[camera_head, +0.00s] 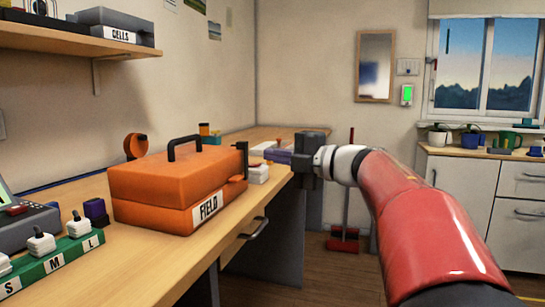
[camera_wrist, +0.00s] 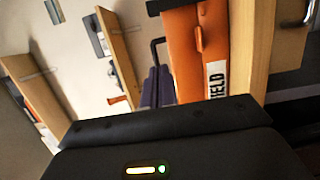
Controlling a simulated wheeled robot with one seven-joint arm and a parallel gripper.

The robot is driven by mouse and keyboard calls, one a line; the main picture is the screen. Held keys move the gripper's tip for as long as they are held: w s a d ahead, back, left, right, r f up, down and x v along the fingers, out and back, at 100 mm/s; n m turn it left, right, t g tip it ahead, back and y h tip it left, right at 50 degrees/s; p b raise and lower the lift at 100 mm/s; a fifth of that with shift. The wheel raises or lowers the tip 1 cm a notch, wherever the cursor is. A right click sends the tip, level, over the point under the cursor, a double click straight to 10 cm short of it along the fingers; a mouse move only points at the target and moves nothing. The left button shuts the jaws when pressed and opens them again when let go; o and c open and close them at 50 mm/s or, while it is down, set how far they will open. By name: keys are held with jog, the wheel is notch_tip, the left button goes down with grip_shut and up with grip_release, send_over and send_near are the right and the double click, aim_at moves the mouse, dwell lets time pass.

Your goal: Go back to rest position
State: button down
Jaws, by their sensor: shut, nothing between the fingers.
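My gripper (camera_head: 303,158) is the dark block at the end of my red and white arm in the head view. It is shut and empty. It hangs in the air just beyond the front edge of the wooden desk (camera_head: 125,268), to the right of the orange case labelled FIELD (camera_head: 165,190). In the wrist view the black gripper body fills the bottom, and the orange case (camera_wrist: 185,60) shows tilted above it. The fingertips are hard to make out in both views.
A green rack (camera_head: 52,268) marked S, M, L stands at the desk's front left, beside a grey device (camera_head: 25,222). A shelf (camera_head: 60,40) holds a CELLS box. A cabinet (camera_head: 465,200) with plants stands right.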

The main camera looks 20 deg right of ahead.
jog(key=s+d+f+m+t+h, duration=0.15)
jog(key=s+f+m+h, duration=0.3)
jog(key=m+h, duration=0.5)
jog(key=s+d+f+m+t+h, duration=0.15)
jog(key=s+f+m+h, duration=0.35)
jog(key=m, duration=0.7)
jog(key=s+a+f+m+g+y, duration=0.1)
jog(key=s+a+f+g, duration=0.3)
jog(key=s+f, duration=0.5)
jog(key=s+a+f+m+g+y, duration=0.2)
jog(key=s+a+f+m+g, duration=0.1)
jog(key=s+f+g, duration=0.4)
jog(key=s+a+f, duration=0.1)
jog(key=s+f, duration=0.2)
jog(key=f, duration=0.2)
jog(key=shift+s+f, duration=0.15)
jog(key=shift+f, duration=0.05)
jog(key=c, duration=2.1)
grip_release()
jog(key=shift+m, duration=0.25)
